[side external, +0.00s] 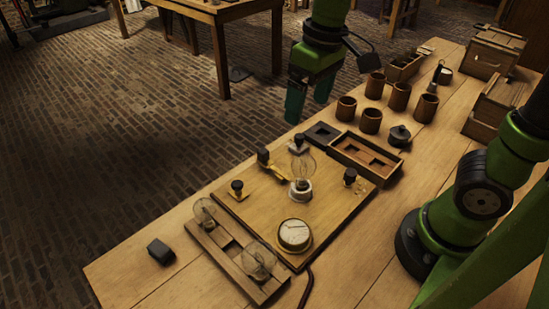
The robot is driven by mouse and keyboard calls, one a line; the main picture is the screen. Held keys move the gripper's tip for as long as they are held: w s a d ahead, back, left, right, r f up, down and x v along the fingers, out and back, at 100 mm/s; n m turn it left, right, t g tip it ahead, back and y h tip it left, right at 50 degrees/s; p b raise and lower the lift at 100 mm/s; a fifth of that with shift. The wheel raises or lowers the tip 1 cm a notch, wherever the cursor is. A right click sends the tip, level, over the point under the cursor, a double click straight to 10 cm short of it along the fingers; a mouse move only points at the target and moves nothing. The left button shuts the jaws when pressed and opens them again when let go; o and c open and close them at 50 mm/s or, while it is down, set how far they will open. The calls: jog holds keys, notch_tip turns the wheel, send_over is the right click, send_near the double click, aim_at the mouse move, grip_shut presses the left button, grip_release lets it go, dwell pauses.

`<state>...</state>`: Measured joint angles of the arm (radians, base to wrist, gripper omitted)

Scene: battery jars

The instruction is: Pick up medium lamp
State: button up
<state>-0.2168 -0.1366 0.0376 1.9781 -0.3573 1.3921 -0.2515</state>
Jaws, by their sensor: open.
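Three clear glass lamps are in view. One lamp (302,164) stands upright in a white socket (301,190) on the wooden board (345,206). A smaller-looking lamp (204,211) is at the far end of a slotted wooden rack (219,248), and a larger-looking lamp (259,259) is at its near end. An empty square slot shows between these two. I cannot tell for certain which lamp is the medium one. My gripper (309,97) is open and empty, pointing down, high beyond the board's far side and apart from every lamp.
A round dial meter (294,234) and dark-knobbed terminals are on the board. A wooden tray (366,158), several brown jars (398,97) and a dark lidded pot (399,136) stand behind. A black block (160,252) lies left on the table (130,276). Wooden crates (493,52) stand back right.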

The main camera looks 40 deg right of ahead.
jog(key=r+g, duration=0.1)
jog(key=r, duration=0.1)
jog(key=n, duration=0.1)
send_near(304, 162)
jog(key=shift+h, duration=0.3)
jog(key=f, duration=0.2)
jog(key=w+f, duration=0.1)
jog(key=f, duration=0.2)
jog(key=shift+w+d+f, duration=0.2)
jog(key=shift+d+f, duration=0.1)
jog(key=shift+f, duration=0.1)
jog(key=shift+s+a+f, duration=0.1)
jog(key=shift+s+f, duration=0.05)
jog(key=shift+f, duration=1.2)
jog(key=shift+s+f, duration=0.15)
jog(key=shift+f, duration=1.2)
jog(key=shift+c, duration=0.3)
